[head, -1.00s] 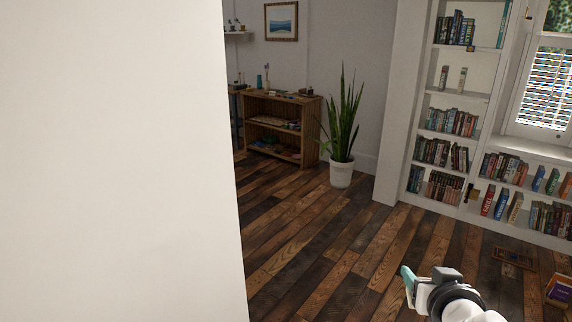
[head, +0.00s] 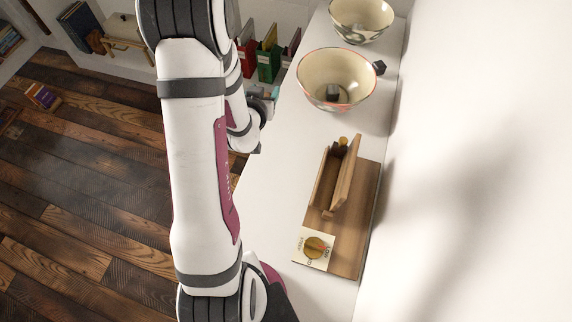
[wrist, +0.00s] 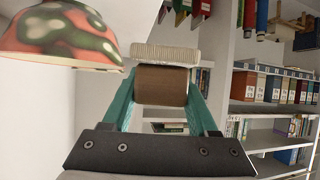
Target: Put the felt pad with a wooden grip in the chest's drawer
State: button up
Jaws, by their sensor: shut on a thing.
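In the wrist view, my gripper (wrist: 163,88) has teal fingers shut on the felt pad's brown wooden grip (wrist: 162,85). The pale, ribbed felt pad (wrist: 165,54) lies across the far side of the grip. In the head view, my white arm crosses the left middle, and its far end is partly hidden behind its own links; I cannot make out the pad there. A narrow wooden piece with raised walls (head: 325,185) stands on a flat wooden slab (head: 349,249) on the white surface. I cannot tell whether these are the chest and its drawer.
Two patterned bowls, one nearer (head: 313,90) and one farther (head: 361,12), stand on the white surface (head: 272,205). A small dark block (head: 333,93) is in the nearer bowl. A wall bounds the right.

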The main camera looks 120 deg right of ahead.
aim_at(314, 132)
jog(key=s+a+f, duration=0.1)
jog(key=s+a, duration=0.1)
jog(key=s, duration=0.1)
jog(key=s+a+f+m+g+y, duration=0.1)
jog(key=s+a, duration=0.2)
jog(key=s+a+f+m+g, duration=0.1)
jog(key=s+a, duration=0.2)
jog(key=s, duration=0.1)
jog(key=shift+a+f+y, duration=0.1)
jog(key=shift+f+y, duration=0.2)
jog(key=shift+f, duration=0.1)
jog(key=shift+s+a+f, duration=0.1)
jog(key=shift+s+a, duration=0.1)
jog(key=shift+s, duration=0.05)
jog(key=shift+f, duration=2.5)
jog(key=shift+f, duration=0.1)
jog(key=o, duration=1.4)
jog(key=shift+w+a+r, duration=0.15)
jog(key=shift+r, duration=0.1)
jog(key=shift+o, duration=0.4)
jog(key=v, duration=0.7)
jog(key=shift+a, duration=0.1)
